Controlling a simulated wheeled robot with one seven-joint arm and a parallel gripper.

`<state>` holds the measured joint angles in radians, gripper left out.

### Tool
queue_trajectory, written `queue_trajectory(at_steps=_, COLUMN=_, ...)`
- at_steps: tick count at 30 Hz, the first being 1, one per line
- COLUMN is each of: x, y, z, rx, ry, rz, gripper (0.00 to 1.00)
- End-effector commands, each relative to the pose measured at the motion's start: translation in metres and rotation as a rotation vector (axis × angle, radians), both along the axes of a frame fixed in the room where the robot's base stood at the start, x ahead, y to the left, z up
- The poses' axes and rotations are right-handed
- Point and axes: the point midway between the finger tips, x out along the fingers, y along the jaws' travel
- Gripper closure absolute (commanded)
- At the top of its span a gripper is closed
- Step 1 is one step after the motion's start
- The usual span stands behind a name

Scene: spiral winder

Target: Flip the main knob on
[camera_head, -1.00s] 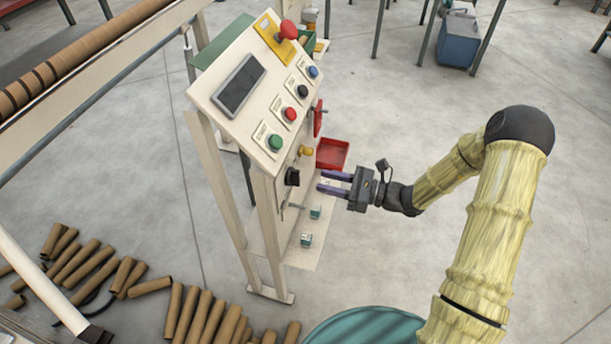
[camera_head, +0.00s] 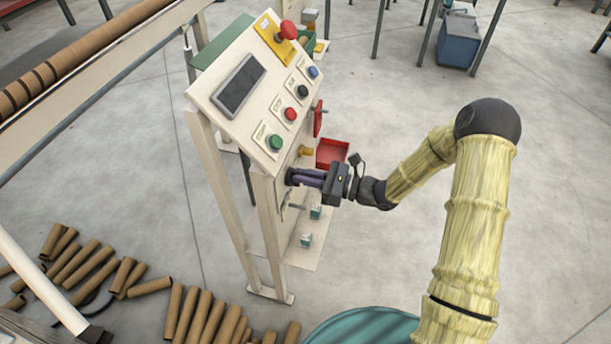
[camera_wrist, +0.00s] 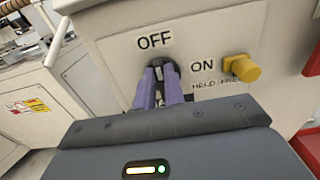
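The main knob is black and round, on the cream front panel (camera_wrist: 115,52) below the sloped control face. In the wrist view the knob (camera_wrist: 158,68) sits just under the OFF label (camera_wrist: 155,40), with the ON label (camera_wrist: 202,66) to its right. My gripper (camera_wrist: 160,82) has its two purple fingers on either side of the knob's grip, close together, shut on it. The fingers hide most of the knob, and its exact pointing is hard to see. In the head view my gripper (camera_head: 292,177) reaches the panel from the right and covers the knob.
A yellow knob (camera_wrist: 241,68) sticks out right of the ON label. Above are green (camera_head: 275,142), red (camera_head: 290,114) and other buttons, and a red emergency button (camera_head: 288,30). A red tray (camera_head: 332,152) lies behind my gripper.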

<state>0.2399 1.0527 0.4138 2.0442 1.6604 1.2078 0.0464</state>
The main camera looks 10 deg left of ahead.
Motion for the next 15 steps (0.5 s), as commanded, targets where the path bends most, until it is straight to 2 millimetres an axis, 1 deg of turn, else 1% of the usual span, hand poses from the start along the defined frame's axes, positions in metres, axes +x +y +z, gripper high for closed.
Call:
queue_trajectory(at_steps=8, x=0.0004, y=-0.0006, z=0.0008, rx=0.003, ry=0.019, rz=-0.001, gripper=1.00)
queue_trajectory(at_steps=15, x=0.0018, y=-0.0010, z=0.0029, rx=0.015, ry=0.104, rz=-0.002, gripper=1.00)
